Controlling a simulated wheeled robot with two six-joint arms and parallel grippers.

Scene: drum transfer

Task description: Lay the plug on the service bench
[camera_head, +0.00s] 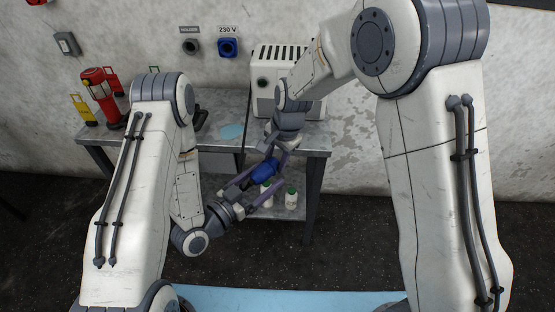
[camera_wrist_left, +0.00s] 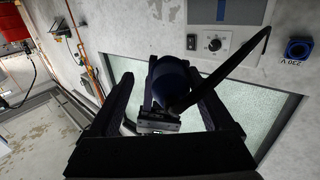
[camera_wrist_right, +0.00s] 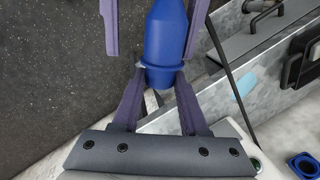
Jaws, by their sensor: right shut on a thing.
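The blue plug (camera_head: 264,172) is in the air in front of the bench's front edge. My right gripper (camera_head: 271,158) comes down from above and is shut on the plug, near its collar in the right wrist view (camera_wrist_right: 163,75). My left gripper (camera_head: 246,182) is open; its fingers stand on either side of the plug with a gap, as the left wrist view also shows (camera_wrist_left: 160,105). A black cable trails from the plug. The grey metal bench (camera_head: 215,102) stands against the wall, partly hidden by my arms.
A white vented box (camera_head: 262,98) stands on the bench at right. A light-blue patch (camera_head: 231,131) lies on the top. A red lamp (camera_head: 98,88) and a yellow item (camera_head: 82,108) stand at left. White bottles (camera_head: 291,198) are on the lower shelf. A blue 230 V socket (camera_head: 228,47) is on the wall.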

